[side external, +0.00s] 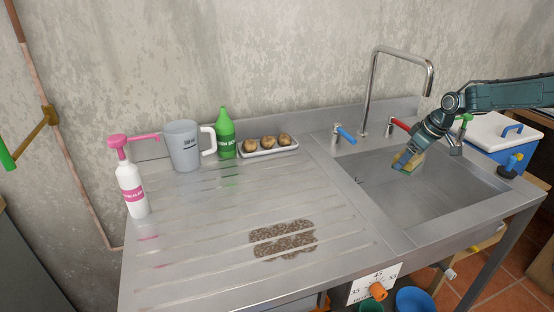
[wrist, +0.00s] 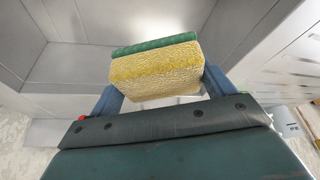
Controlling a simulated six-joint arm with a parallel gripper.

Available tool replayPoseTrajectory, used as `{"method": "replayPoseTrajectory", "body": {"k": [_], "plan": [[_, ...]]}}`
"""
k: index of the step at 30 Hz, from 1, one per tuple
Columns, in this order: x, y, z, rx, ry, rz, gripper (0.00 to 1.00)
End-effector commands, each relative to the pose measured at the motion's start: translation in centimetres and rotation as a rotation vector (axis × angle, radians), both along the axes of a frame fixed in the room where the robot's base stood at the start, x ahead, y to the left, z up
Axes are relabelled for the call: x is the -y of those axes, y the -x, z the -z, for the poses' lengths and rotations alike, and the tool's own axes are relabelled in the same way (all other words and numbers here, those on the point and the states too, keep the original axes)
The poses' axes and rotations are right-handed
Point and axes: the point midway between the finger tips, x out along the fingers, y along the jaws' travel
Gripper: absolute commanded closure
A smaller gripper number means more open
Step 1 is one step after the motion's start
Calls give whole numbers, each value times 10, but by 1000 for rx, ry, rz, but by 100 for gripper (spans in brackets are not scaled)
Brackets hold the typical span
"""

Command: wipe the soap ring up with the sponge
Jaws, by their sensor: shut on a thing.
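My gripper (side external: 412,150) is over the sink basin (side external: 440,195) at the right, shut on a yellow sponge with a green top layer (side external: 404,163). In the wrist view the sponge (wrist: 155,73) sits between the two blue fingers, yellow side facing the camera. I cannot tell whether the sponge touches the basin. A brown speckled patch (side external: 283,240) lies across the ridges of the steel drainboard (side external: 200,270), left of the basin. It is irregular rather than a clear ring, and I cannot tell for sure that it is the soap ring.
A white pump bottle (side external: 133,190), grey jug (side external: 184,148), green bottle (side external: 226,135) and tray of round brown things (side external: 268,149) stand along the drainboard's left and back. A tall faucet (side external: 372,90) with blue and red levers rises behind the basin.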

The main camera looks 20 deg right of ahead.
Motion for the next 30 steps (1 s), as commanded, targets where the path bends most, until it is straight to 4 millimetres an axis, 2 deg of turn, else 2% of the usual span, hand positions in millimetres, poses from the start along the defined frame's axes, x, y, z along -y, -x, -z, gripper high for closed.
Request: {"method": "replayPoseTrajectory", "body": {"k": [15, 20, 26, 30], "plan": [[0, 0, 0, 1, 0, -1, 50], [-8, -1, -1, 1, 0, -17, 50], [-41, -3, -6, 2, -1, -86, 50], [-80, -3, -12, 2, 0, -169, 50]]}}
